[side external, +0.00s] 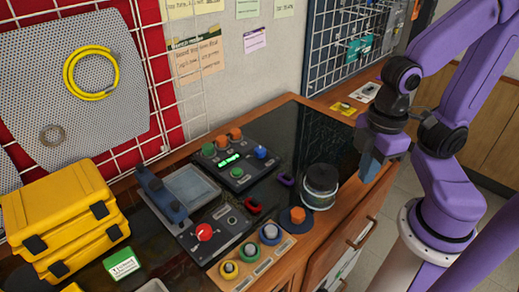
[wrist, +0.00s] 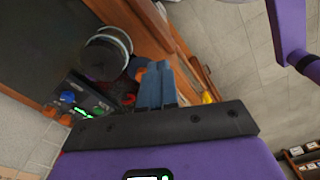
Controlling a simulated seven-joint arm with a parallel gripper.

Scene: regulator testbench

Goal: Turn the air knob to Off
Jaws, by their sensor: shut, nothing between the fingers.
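My gripper (side external: 368,168) has blue fingers and hangs beyond the right edge of the dark bench top, right of the dark round pot. In the wrist view its fingers (wrist: 156,68) are together and empty. A control box with a green display (side external: 231,160) carries blue, green and orange knobs; part of it shows in the wrist view (wrist: 86,113). Another panel has a red knob (side external: 204,232). A wooden board (side external: 263,268) holds knobs with yellow, green and blue rings. Labels are too small to read, so I cannot tell which is the air knob or its setting.
The dark pot (side external: 320,187) stands between my gripper and the panels, and shows in the wrist view (wrist: 103,57). An orange and blue round piece (side external: 297,216) is beside it. Yellow cases (side external: 65,215) stand at left.

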